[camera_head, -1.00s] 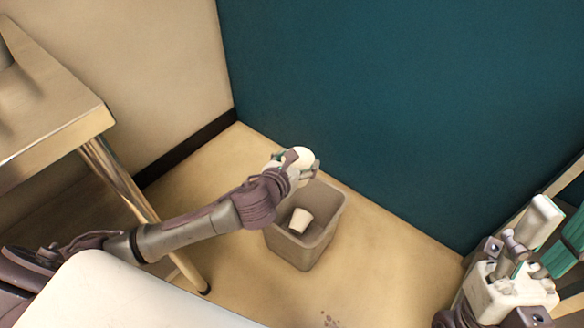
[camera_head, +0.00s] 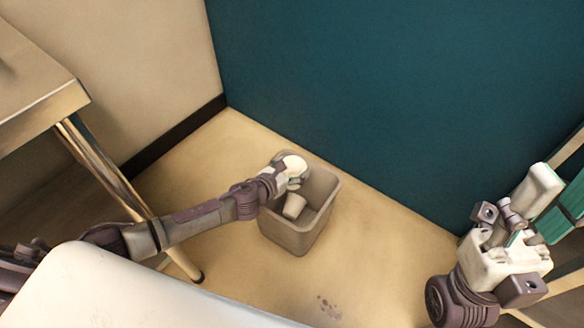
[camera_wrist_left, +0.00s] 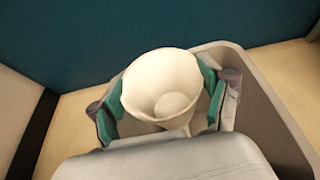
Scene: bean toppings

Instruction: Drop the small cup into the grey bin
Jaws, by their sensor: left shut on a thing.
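My left gripper (camera_head: 288,170) is shut on a small white cup, at the back left part of the grey bin's opening. In the left wrist view the cup (camera_wrist_left: 160,80) sits between the green finger pads with its round mouth towards the camera. The grey bin (camera_head: 290,240) stands on the floor; part of its rim (camera_wrist_left: 265,90) shows beside the cup in the left wrist view. Another pale cup (camera_head: 294,206) lies tilted inside the bin. My right gripper (camera_head: 512,240) is at the lower right, away from the bin; its finger opening is unclear.
A metal-edged table (camera_head: 45,110) with a shiny leg stands at the left. A teal wall (camera_head: 380,100) rises behind the bin. Dark spots (camera_head: 328,306) mark the floor in front. Wooden framing (camera_head: 570,148) is at the right edge. The floor right of the bin is clear.

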